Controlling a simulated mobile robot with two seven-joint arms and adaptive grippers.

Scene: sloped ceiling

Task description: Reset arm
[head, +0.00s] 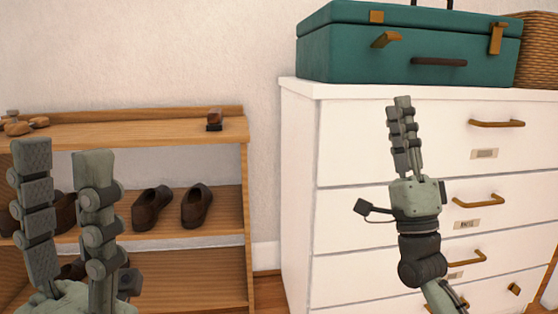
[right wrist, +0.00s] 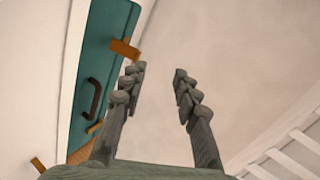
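My left gripper (head: 67,168) is in the lower left of the head view, pointing up, with its two fingers apart and nothing between them. It stands in front of the wooden shoe rack. My right gripper (head: 402,105) points up in front of the white dresser, below the teal suitcase. Its fingers overlap in the head view, but the right wrist view (right wrist: 160,80) shows them apart with a clear empty gap. Neither gripper touches anything that I can see.
The teal suitcase (head: 345,54) lies on the white dresser (head: 345,205), beside a wicker basket (head: 538,50). The wooden rack (head: 170,130) holds dark brown shoes (head: 197,206) and a small dark object (head: 214,120) on top. Bare wall shows between rack and dresser.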

